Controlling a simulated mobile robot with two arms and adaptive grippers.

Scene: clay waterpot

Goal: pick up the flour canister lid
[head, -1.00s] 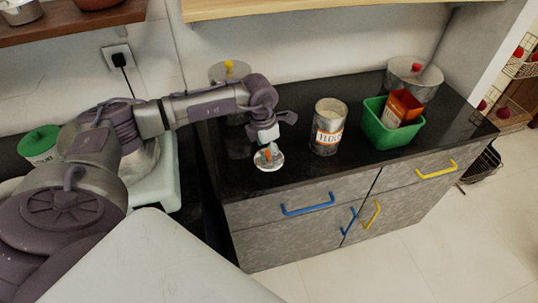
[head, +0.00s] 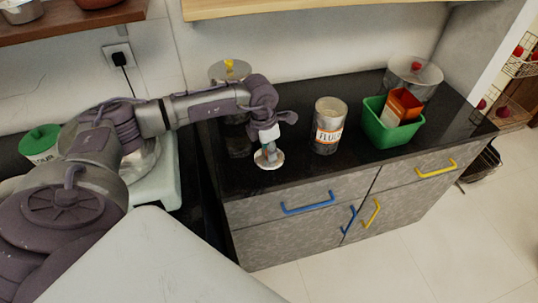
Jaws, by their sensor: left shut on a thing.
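The flour canister lid (head: 269,160) is a small pale metal disc at the front left of the black counter, in the head view. My left gripper (head: 269,140) points down over it and is shut on its knob, which the fingers mostly hide. I cannot tell whether the lid touches the counter. My right gripper is not in view.
A green bin (head: 391,124) with an orange box (head: 403,106) stands right of the canister. A glass jar with a yellow knob (head: 229,70) is behind my left arm. A pot with a red knob (head: 413,74) stands at the back right. The counter's front edge is close to the lid.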

